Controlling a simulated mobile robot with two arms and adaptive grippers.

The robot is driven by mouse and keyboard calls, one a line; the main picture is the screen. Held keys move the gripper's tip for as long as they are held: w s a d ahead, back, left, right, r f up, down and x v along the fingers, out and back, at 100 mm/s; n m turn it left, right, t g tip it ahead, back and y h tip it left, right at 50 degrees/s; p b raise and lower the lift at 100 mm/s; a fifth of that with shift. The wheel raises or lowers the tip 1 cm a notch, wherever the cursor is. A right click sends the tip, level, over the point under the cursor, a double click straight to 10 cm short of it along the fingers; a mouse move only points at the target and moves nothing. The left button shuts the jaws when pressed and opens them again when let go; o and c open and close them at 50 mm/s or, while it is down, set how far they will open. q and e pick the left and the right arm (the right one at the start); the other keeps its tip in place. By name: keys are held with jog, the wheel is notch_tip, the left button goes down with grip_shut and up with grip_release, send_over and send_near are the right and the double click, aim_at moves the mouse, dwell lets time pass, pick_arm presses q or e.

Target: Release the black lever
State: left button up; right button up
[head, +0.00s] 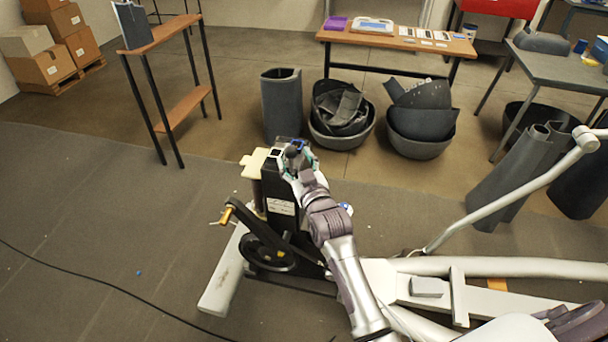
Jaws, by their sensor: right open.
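The partly stripped elliptical machine stands in the middle, with a black upright housing (277,215) that carries a white label. My right gripper (297,154) is at the top of this housing, with its fingers open around or beside a small dark part there. I cannot tell whether they touch it. The black lever cannot be told apart clearly; the gripper and its wrist cover part of this spot. My left gripper is not in view.
A black flywheel (268,253) and a crank with an orange end (227,214) sit low on the machine. A white frame tube (520,195) rises at right. Black bins (418,148) and a wooden table (345,38) stand behind. The floor at left is mostly clear, with a cable.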

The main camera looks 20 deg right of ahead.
jog(key=s, duration=0.7)
jog(key=shift+s, duration=0.25)
jog(key=s+a+f+g, duration=0.1)
jog(key=s+f+g, duration=0.25)
jog(key=f, duration=0.75)
jog(key=s+a+f+g+y, duration=0.15)
jog(key=s+f, duration=0.35)
jog(key=f, duration=0.7)
jog(key=s+f+g, duration=0.3)
jog(key=s+f, duration=0.1)
jog(key=f, duration=0.7)
jog(key=s+d+f+g, duration=0.1)
jog(key=s+f+g, duration=0.3)
jog(key=s+f, duration=0.95)
jog(key=s+d+f+g, duration=0.1)
jog(key=s+f, duration=0.1)
jog(key=s, duration=0.5)
jog(key=s+d+f+g+h, duration=0.1)
jog(key=s+d+f+g, duration=0.1)
jog(key=s, duration=0.6)
jog(key=s+d+f+g, duration=0.2)
jog(key=s+f, duration=0.2)
jog(key=s, duration=0.3)
jog(key=shift+s, duration=0.3)
jog(key=shift+h, duration=0.25)
